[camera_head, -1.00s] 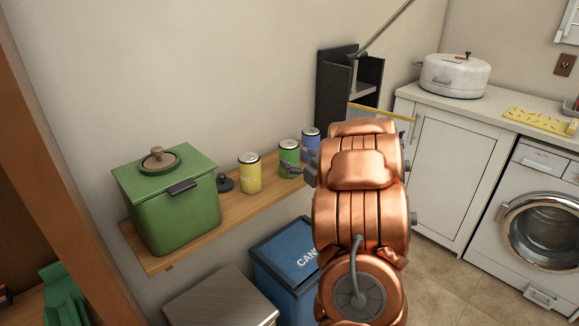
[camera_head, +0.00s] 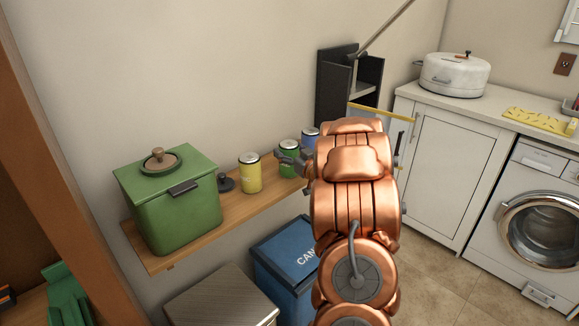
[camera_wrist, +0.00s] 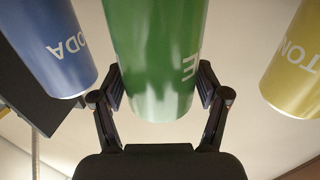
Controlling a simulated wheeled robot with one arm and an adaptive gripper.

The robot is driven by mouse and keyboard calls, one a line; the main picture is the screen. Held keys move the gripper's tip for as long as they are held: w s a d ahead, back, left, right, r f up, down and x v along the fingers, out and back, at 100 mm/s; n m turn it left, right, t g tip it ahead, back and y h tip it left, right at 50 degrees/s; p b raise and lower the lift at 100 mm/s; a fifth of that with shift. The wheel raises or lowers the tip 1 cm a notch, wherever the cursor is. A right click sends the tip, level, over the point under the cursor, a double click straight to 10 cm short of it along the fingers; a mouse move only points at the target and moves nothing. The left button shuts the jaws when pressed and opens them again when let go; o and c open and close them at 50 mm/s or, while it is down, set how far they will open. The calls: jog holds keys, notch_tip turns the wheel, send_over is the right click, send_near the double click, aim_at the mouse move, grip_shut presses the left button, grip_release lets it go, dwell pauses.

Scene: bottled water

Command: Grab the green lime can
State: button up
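The green can (camera_head: 288,166) stands upright on the wooden shelf, between a yellow can and a blue can. My gripper (camera_head: 287,155) is at the green can from the right, with a finger across its upper part in the head view. In the wrist view, which looks upside down, the green can (camera_wrist: 155,55) fills the middle between my two fingers (camera_wrist: 160,85). One finger is close along each side. The fingers look spread, and no firm contact shows. My arm hides part of the shelf and the blue can.
The yellow can (camera_head: 250,173) is close left of the green one, and the blue can (camera_head: 310,138) is close right. A blue bin (camera_head: 285,255) is below the wooden shelf (camera_head: 240,207).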

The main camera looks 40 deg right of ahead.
jog(key=c, duration=0.5)
